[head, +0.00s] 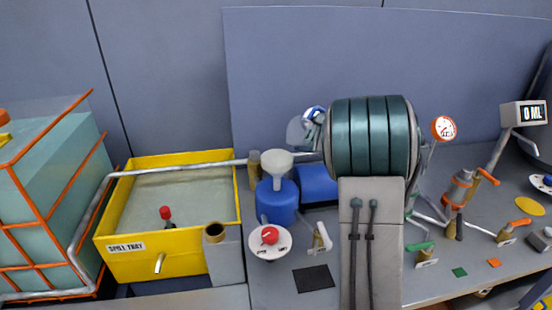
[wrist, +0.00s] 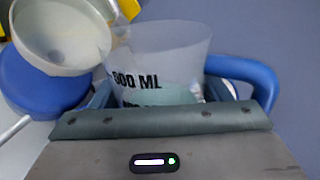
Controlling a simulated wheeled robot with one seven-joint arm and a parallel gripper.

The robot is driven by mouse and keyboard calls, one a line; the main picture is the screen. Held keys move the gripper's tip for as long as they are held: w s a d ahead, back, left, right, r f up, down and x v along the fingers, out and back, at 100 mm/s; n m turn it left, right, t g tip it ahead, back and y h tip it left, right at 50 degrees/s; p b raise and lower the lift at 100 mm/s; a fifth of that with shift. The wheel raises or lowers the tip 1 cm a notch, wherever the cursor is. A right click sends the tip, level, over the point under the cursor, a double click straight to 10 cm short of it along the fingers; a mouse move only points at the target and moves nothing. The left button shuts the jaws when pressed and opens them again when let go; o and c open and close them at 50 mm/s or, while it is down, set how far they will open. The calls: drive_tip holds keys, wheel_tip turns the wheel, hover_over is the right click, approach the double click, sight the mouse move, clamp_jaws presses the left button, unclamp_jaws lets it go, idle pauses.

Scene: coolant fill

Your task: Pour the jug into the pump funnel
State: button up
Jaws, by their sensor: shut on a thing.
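The jug (head: 297,133) is clear and grey in the head view, partly hidden behind my gripper (head: 314,117). The wrist view shows the jug (wrist: 160,45) close up, with "600 ML" in black and pale green liquid low inside. My gripper (wrist: 160,98) is shut on it. The jug looks tilted; the exact angle is unclear. The pale pump funnel (head: 276,164) stands on the blue pump body (head: 277,201), just below and left of the jug. In the wrist view the funnel (wrist: 62,35) overlaps the jug's left rim; I cannot tell whether they touch.
A yellow spill tray (head: 165,263) stands left of the pump, with a pipe (head: 180,168) along its back. A display (head: 533,112) at the right reads 0 ML. Valves with orange and green handles stand on the right of the bench. A red knob (head: 269,236) sits before the pump.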

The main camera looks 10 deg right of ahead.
drive_tip(key=shift+a+r+n+h+p, duration=0.2)
drive_tip(key=shift+r+n+h+p, duration=0.6)
drive_tip(key=shift+r+n, duration=0.1)
idle(2.4)
drive_tip(key=shift+f, duration=0.1)
